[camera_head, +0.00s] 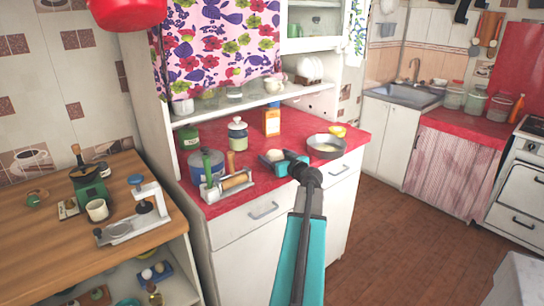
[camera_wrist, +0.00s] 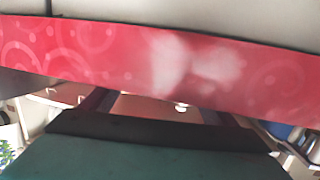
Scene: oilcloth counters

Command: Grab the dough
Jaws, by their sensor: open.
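A small pale rounded lump (camera_head: 274,155), which looks like the dough, sits on the red counter (camera_head: 258,143) in the head view. My teal and dark gripper (camera_head: 281,164) is just in front of it and partly covers it. The jaws are open, with nothing seen held between them. Whether they touch the lump cannot be told. In the wrist view the red patterned oilcloth (camera_wrist: 90,60) fills a broad band above the gripper body, and the dough cannot be clearly made out.
A grey pan (camera_head: 326,147) stands right of my gripper. A rolling pin (camera_head: 235,181) on a stand, a blue pot (camera_head: 206,168) and a lidded jar (camera_head: 237,135) are to the left. An orange box (camera_head: 271,122) stands behind. A shelf (camera_head: 255,101) overhangs the counter's back.

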